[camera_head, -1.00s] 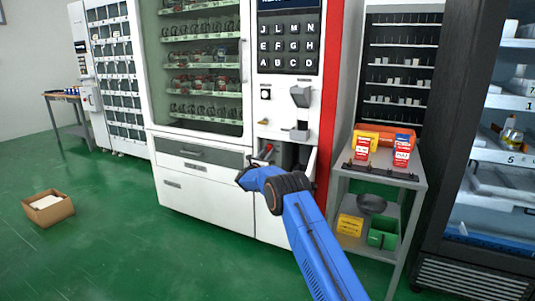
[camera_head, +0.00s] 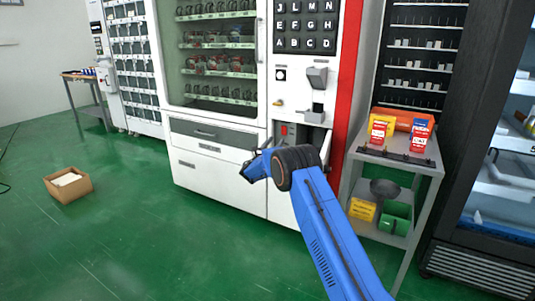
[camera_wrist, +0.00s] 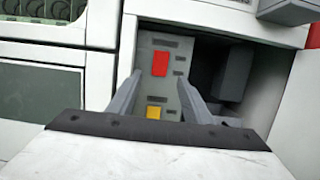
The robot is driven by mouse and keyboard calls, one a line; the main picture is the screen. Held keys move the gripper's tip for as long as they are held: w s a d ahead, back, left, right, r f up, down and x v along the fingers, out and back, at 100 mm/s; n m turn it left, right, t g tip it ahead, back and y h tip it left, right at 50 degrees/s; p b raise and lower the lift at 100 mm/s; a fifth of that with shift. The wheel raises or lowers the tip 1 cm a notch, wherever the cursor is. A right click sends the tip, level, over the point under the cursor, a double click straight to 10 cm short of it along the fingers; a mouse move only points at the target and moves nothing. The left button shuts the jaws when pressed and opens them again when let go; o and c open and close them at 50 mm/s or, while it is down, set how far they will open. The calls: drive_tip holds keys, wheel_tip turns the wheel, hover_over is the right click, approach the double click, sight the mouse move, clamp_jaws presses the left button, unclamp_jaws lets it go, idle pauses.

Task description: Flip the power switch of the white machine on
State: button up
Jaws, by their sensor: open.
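The white machine (camera_head: 233,186) is a tall vending cabinet with a glass front, keypad and red right edge. Its small lower compartment stands open, with a grey panel (camera_wrist: 152,89) inside. A red switch (camera_wrist: 160,63) is on the panel's upper part, above a yellow one (camera_wrist: 154,112). The red switch also shows in the head view (camera_head: 284,130). I cannot tell whether it is on or off. My gripper (camera_wrist: 160,88) is open and empty, its two fingers pointing at the panel on either side of the switches. In the head view my gripper (camera_head: 256,166) is below and left of the compartment.
A dark block (camera_wrist: 233,72) juts out inside the compartment, right of the panel. The compartment's walls are close around my fingers. A grey cart (camera_head: 402,166) with boxes stands to the right. A cardboard box (camera_head: 68,185) is on the green floor at left, with clear floor between.

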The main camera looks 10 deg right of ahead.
drive_tip(key=v, duration=0.9)
drive_tip(key=shift+s, duration=0.2)
drive_tip(key=shift+a+f, duration=0.1)
drive_tip(key=shift+a, duration=0.05)
